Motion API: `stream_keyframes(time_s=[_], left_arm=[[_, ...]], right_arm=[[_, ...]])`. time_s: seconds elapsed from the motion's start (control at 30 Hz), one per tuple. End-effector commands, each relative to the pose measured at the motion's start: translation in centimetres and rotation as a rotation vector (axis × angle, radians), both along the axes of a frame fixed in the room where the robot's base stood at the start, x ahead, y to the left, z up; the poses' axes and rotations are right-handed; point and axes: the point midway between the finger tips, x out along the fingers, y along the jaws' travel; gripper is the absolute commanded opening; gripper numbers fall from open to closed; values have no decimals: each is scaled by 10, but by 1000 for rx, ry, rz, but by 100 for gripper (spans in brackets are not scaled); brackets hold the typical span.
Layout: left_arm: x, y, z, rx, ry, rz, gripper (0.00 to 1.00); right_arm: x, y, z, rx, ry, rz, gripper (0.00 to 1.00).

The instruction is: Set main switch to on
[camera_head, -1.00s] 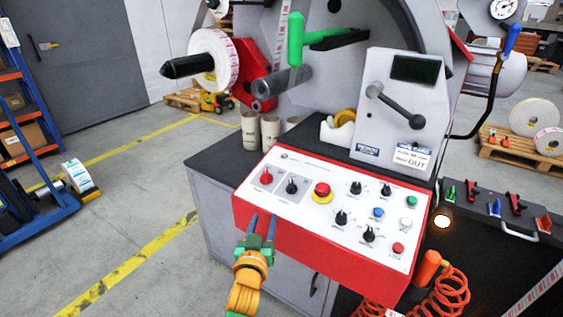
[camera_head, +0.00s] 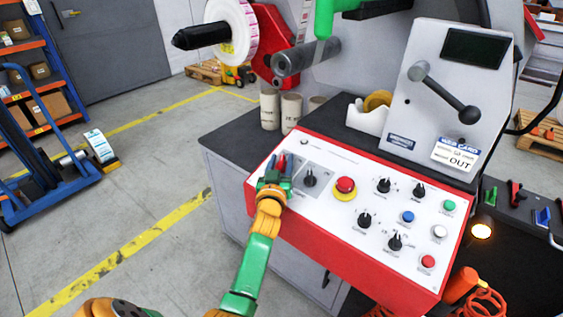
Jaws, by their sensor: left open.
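The control panel (camera_head: 330,220) is a white face with a red frame on the label rewinder. A red rotary switch (camera_head: 281,162) sits at its far left, partly hidden by my left gripper; I take it to be the main switch, but its label is too small to read. My left gripper (camera_head: 277,168) is open, with its fingers at the red switch. I cannot tell whether they touch it. A black rotary switch (camera_head: 310,178) is just to the right. My right gripper is not in view.
A red mushroom button on a yellow ring (camera_head: 345,187) and several black knobs and coloured buttons fill the rest of the panel. Cardboard cores (camera_head: 291,112) and a tape dispenser (camera_head: 370,115) stand behind it. A grey lever (camera_head: 445,92) is at the upper right.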

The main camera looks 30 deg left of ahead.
Motion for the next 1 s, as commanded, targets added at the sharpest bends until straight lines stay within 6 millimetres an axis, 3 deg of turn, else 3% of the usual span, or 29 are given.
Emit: stream_keyframes(time_s=[0.03, 0.2, 0.63, 1.0], left_arm=[[0, 0, 0, 0, 0, 0, 44], [0, 0, 0, 0, 0, 0, 0], [-1, 0, 2, 15, 3, -41, 0], [-1, 2, 1, 94, 1, -303, 0]], right_arm=[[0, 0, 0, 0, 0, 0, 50], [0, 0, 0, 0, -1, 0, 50], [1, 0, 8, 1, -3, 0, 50], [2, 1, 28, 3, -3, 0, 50]])
